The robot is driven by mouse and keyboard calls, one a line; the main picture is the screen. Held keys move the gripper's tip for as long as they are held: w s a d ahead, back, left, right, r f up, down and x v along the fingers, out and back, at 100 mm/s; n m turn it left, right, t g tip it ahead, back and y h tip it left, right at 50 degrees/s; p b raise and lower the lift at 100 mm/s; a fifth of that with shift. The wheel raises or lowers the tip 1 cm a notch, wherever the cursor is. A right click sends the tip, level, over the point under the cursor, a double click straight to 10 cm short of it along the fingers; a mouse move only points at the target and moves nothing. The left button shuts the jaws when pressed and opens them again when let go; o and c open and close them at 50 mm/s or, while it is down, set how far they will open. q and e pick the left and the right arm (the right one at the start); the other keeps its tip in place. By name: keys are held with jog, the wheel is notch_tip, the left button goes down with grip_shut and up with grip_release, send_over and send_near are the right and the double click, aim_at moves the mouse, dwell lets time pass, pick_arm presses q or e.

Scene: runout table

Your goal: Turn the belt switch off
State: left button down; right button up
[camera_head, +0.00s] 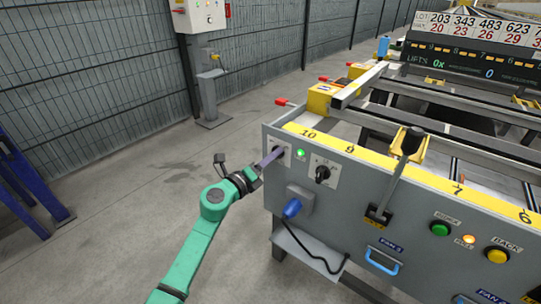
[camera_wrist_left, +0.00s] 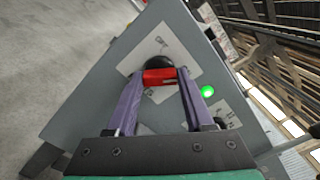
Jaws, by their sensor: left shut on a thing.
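The belt switch appears to be the dark knob on a white plate (camera_head: 286,161) at the left end of the grey panel, beside a lit green lamp (camera_head: 300,153). In the left wrist view, the switch has a round black base (camera_wrist_left: 160,62) and a red handle (camera_wrist_left: 159,77). My left gripper (camera_head: 271,158) reaches the panel from the left. Its two purple fingers are shut on the red handle, one on each side. In the head view the fingers hide most of the switch. The markings on its plate are too small to read. My right gripper is not in view.
Right of the lamp is a black rotary knob (camera_head: 322,173) on its own plate. Below is a blue plug (camera_head: 292,208) with a black cable. A black-knobbed lever (camera_head: 398,175) stands farther right, then green and yellow buttons. Open floor lies left of the panel.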

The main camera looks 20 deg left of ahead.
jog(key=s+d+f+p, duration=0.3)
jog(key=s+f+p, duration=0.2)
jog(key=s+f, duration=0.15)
pick_arm(q)
jog(key=shift+n+p, duration=3)
jog(key=shift+n, duration=5.1)
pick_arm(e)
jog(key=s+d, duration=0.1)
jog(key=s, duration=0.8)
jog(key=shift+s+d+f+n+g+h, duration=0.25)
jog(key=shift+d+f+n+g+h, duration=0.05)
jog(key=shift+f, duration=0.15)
pick_arm(q)
jog(key=shift+f, duration=0.1)
jog(key=shift+c, duration=1.4)
grip_release()
jog(key=p+v, duration=0.1)
jog(key=v, duration=1.3)
jog(key=shift+s+p, duration=0.3)
jog(key=shift+s, duration=0.05)
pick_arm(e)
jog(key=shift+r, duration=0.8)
